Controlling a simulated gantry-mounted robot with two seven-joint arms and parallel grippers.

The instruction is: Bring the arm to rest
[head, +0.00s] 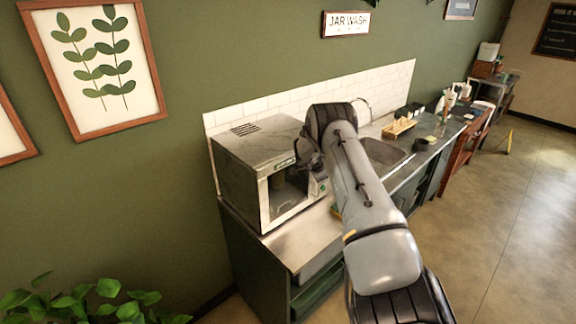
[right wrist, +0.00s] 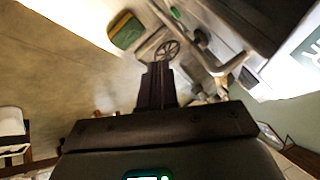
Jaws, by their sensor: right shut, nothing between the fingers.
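My right arm reaches from the lower right over the counter in the head view. Its dark gripper (head: 311,160) is small and partly hidden there, in front of the steel box-shaped machine (head: 258,150). In the right wrist view the gripper (right wrist: 160,72) has its fingers together with nothing held between them. A spoked round part (right wrist: 167,50) shows just beyond the fingertips; I cannot tell whether they touch it. My left gripper is in neither view.
The steel counter (head: 300,240) runs along the tiled wall. A sink (head: 385,155) and a wooden rack (head: 398,128) lie beyond my arm. A green and yellow pad (right wrist: 125,32) lies near the fingers in the wrist view.

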